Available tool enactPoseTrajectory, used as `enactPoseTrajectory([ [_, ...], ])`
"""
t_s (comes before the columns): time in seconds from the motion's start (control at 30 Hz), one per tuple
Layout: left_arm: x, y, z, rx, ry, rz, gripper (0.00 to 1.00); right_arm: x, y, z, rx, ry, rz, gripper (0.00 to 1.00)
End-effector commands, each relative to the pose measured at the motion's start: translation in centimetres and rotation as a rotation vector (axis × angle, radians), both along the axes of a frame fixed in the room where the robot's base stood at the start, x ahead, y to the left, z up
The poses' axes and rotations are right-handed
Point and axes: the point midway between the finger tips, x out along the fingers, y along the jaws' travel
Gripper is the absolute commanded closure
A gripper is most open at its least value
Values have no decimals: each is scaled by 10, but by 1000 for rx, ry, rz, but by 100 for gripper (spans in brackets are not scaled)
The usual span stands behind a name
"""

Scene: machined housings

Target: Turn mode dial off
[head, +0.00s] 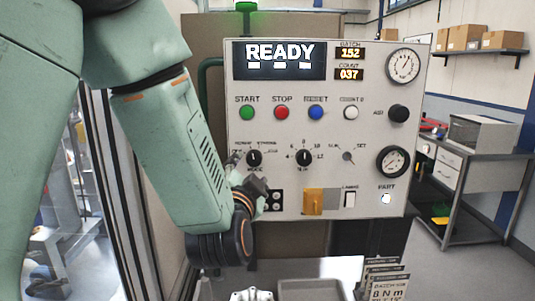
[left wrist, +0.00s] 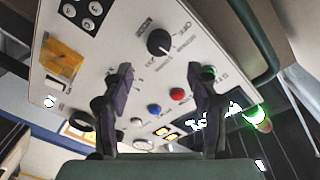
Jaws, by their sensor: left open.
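The mode dial (head: 254,158) is a round black knob at the left of the white control panel (head: 375,120), under the green START button. In the left wrist view the mode dial (left wrist: 160,42) shows just past the fingertips, about midway between them. Its exact setting is too small to read surely. My left gripper (head: 250,178) is open and empty, beside and just below the dial in the head view. In the left wrist view its two dark fingers (left wrist: 159,70) stand wide apart, and neither visibly touches the dial. My right gripper is not in view.
A second black knob (head: 304,157) sits right of the mode dial. START (head: 247,112), STOP (head: 281,112) and a blue button (head: 316,112) are above. A green pipe (head: 207,66) runs along the panel's left edge.

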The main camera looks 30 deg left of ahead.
Motion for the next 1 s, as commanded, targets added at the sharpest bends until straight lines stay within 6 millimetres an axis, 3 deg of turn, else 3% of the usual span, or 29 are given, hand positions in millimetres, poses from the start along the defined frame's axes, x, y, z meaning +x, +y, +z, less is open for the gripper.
enactPoseTrajectory([
  [0.17, -4, 4, -1, 23, 14, 4, 41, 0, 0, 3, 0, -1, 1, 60],
  [0.6, 50, 30, -1, 22, 15, 8, 41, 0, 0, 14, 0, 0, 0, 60],
  [1.0, 64, 34, -1, 23, 15, 3, 41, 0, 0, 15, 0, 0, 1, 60],
])
